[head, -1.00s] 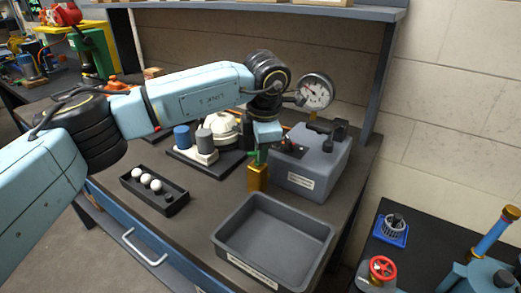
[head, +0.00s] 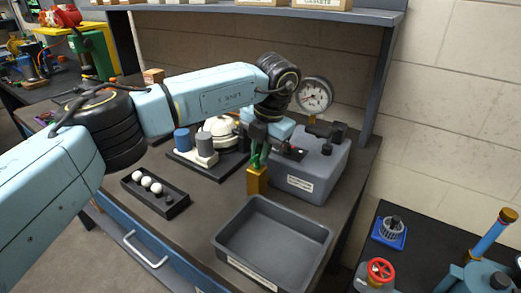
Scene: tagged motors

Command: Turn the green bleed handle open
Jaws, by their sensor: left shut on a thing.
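The green bleed handle (head: 258,159) stands on top of a brass valve block (head: 256,180) on the workbench. My left gripper (head: 260,147) reaches down over it from behind, shut on the handle, and partly hides its upper end. A grey box (head: 318,172) with a white label sits right behind the valve block, and a round dial gauge (head: 314,96) stands above it. The gauge's reading is too small to tell. My right gripper is not in view.
An empty grey tray (head: 316,231) lies in front of the valve block. A black tray (head: 176,206) with white balls and a plate (head: 181,153) with blue and grey cylinders are to the left.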

